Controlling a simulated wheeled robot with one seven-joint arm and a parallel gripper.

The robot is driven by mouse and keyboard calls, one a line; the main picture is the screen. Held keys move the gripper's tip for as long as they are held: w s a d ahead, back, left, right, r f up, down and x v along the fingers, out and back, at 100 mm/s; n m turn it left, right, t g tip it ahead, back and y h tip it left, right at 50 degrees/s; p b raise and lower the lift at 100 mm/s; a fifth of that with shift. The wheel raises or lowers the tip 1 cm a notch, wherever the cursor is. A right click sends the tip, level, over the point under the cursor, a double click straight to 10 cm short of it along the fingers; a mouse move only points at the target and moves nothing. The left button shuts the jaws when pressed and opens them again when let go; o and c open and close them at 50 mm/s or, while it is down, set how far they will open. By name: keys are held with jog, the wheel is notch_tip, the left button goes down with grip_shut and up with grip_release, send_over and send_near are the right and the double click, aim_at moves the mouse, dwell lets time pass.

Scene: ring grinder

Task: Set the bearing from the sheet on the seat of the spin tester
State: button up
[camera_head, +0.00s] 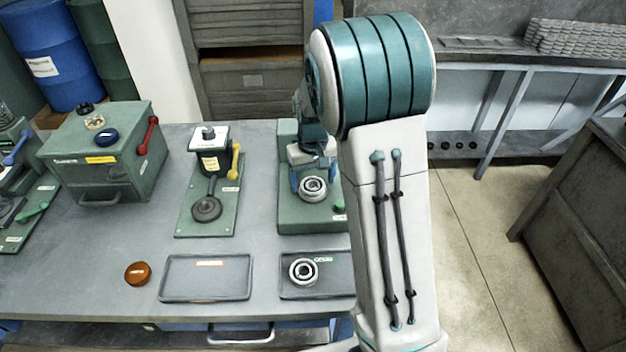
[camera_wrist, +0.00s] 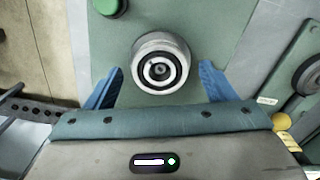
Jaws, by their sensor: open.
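A round steel bearing with a dark inner ring (camera_head: 313,188) is at the front of a green machine (camera_head: 298,222) that looks like the spin tester. It appears to sit on the seat, which it mostly hides; the wrist view shows this bearing (camera_wrist: 160,70) from above. My gripper (camera_wrist: 161,67) is open, its blue fingers on either side of the bearing with gaps visible. In the head view my gripper (camera_head: 313,174) is just behind the bearing. Another bearing (camera_head: 303,271) lies on the dark right-hand sheet (camera_head: 335,287), in front of the machine.
An empty dark tray (camera_head: 206,280) and an orange-brown disc (camera_head: 138,273) lie to the left. A green press-like device (camera_head: 207,207) stands left of the machine, with a green box with a red lever (camera_head: 110,150) beyond it. Bare bench lies between them.

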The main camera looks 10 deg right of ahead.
notch_tip(320, 180, up, 11)
jog(key=s+m+t, duration=0.1)
jog(key=s+t, duration=0.2)
jog(key=s, duration=2)
jog(key=shift+s+b, duration=0.2)
jog(key=shift+b, duration=0.1)
